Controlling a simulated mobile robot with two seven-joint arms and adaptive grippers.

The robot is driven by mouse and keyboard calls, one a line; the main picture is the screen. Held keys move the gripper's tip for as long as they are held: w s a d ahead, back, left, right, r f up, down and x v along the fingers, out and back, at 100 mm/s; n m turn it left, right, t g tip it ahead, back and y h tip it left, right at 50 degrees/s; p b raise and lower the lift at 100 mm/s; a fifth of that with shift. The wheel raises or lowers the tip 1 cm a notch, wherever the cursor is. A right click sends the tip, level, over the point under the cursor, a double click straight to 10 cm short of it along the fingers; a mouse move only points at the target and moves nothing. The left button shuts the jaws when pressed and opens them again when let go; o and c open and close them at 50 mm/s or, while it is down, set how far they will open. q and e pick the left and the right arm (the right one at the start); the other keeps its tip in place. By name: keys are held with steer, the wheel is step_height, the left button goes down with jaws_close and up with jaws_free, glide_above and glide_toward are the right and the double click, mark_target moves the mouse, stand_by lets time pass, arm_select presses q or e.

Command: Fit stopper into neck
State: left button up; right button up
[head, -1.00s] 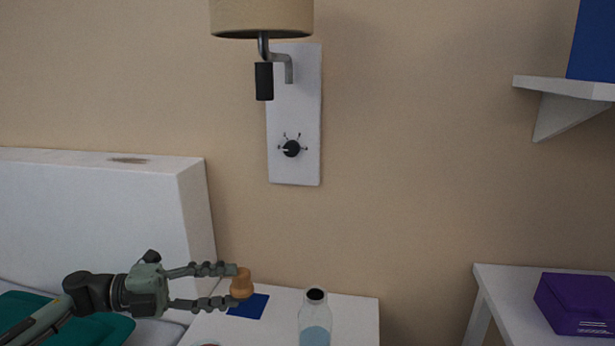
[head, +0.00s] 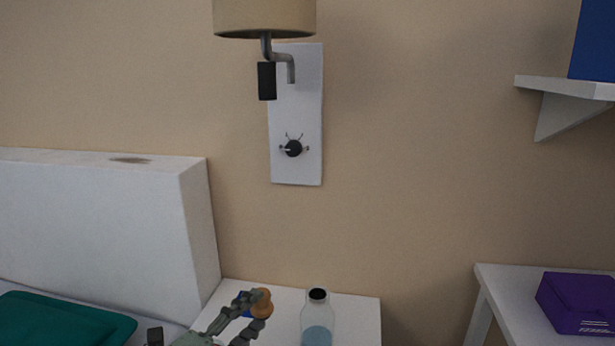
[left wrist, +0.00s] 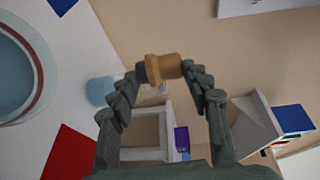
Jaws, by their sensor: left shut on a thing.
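The stopper (head: 262,302) is an orange-brown cork-like piece, held at the fingertips of my left gripper (head: 252,312). In the left wrist view the stopper (left wrist: 166,67) lies across between the two fingertips, with a dark narrower end pointing left. My left gripper (left wrist: 163,76) is shut on it. A clear bottle (head: 316,322) with a dark open neck and light blue contents stands upright on the white bedside table, right of the stopper and apart from it. The bottle (left wrist: 100,92) is partly hidden behind a finger in the left wrist view. My right gripper is in neither view.
The white table (head: 355,318) is clear right of the bottle. The left wrist view shows a red square (left wrist: 66,153) and a round blue vessel with a red ring (left wrist: 15,70). A wall lamp (head: 264,18) hangs above. A purple box (head: 578,302) sits on another table.

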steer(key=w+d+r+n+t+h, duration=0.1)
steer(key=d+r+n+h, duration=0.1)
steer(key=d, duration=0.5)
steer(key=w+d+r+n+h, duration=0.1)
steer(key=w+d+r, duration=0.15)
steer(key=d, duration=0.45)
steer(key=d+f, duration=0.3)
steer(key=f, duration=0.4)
arm_select(q)
steer(key=s+a+n+t+y, duration=0.2)
steer(key=s+a+n+y, duration=0.4)
steer(key=a+y, duration=0.2)
steer(key=shift+y, duration=0.4)
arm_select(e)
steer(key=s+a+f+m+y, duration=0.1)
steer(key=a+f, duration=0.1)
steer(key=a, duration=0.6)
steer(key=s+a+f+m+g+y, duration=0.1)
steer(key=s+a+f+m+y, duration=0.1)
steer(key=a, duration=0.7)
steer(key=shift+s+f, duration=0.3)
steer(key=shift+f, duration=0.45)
arm_select(q)
steer(key=shift+a+f, duration=0.1)
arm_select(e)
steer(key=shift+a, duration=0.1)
